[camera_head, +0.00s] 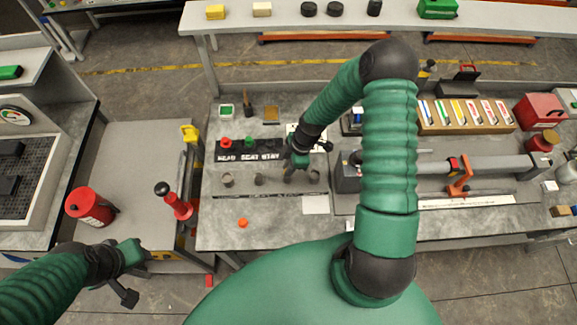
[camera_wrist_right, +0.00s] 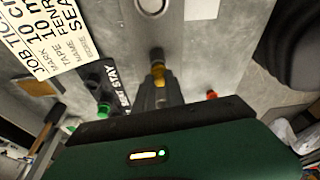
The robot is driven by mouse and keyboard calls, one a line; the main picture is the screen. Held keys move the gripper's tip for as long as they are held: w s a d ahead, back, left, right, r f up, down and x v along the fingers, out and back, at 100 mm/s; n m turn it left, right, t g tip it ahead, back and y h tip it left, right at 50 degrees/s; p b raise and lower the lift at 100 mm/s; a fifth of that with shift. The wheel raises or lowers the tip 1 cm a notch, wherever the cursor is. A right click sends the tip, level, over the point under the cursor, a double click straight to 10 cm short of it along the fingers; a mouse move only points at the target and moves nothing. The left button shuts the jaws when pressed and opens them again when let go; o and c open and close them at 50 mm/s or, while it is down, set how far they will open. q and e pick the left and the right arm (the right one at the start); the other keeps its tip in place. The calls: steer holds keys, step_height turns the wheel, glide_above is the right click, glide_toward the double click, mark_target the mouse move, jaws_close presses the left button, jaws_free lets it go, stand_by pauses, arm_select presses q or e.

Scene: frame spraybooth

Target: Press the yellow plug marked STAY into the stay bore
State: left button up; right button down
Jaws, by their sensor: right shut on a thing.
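The yellow plug (camera_wrist_right: 158,74) is between the fingers of my right gripper (camera_wrist_right: 157,84), which is shut on it. A dark round stub (camera_wrist_right: 156,53) lies directly at the plug's far end; I cannot tell whether the plug touches or enters it. In the head view my right gripper (camera_head: 290,172) points down at the grey plate with several round bores (camera_head: 258,179), and the plug is hidden there. The dark rack (camera_head: 234,157), lettered HEAD, SEAT, STAY, holds a red plug (camera_head: 226,143) and a green plug (camera_head: 249,143). My left gripper (camera_head: 127,275) is at lower left, its jaw state unclear.
A white paper (camera_head: 315,204) and a small orange cap (camera_head: 243,223) lie on the bench in front. A long clamp fixture (camera_head: 460,166) stands to the right.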

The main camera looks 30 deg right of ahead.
steer(key=shift+f+b, duration=0.55)
steer(key=shift+f, duration=0.15)
steer(key=c, duration=1.3)
jaws_free()
steer(key=shift+r, duration=0.15)
steer(key=b+v, duration=0.2)
steer(key=v, duration=1.4)
steer(key=shift+d+r, duration=0.15)
steer(key=shift+r, duration=0.05)
